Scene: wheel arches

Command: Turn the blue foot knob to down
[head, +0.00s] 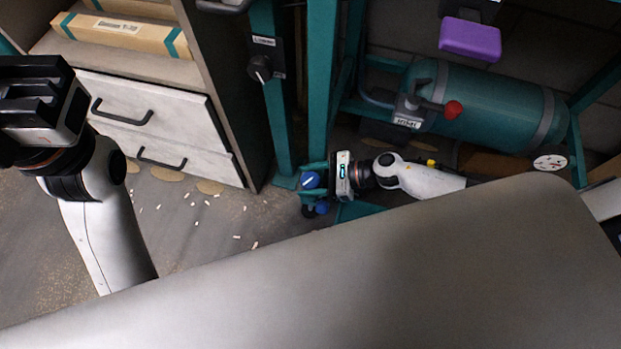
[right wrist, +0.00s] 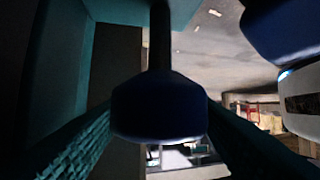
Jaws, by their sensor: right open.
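A blue knob (head: 310,180) with a white mark sits low on the teal frame in the head view. A second small blue part (head: 322,207) is just below it. My right gripper (head: 332,180) is at the foot of the frame, close beside these. In the right wrist view, a dark blue knob (right wrist: 160,108) on a dark stem shows between the two open, ridged fingers, apparently not gripped. Another dark blue part (right wrist: 285,30) is at upper right. I cannot tell which blue part is which across views. My left gripper (head: 35,95) is raised at the far left; its jaw opening is unclear.
A black dial (head: 260,68) is on the teal upright. A teal tank (head: 485,105) with a red knob (head: 453,109) lies behind the right arm. A purple block (head: 470,39) is above. A drawer cabinet (head: 150,115) stands left. Small white bits litter the floor.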

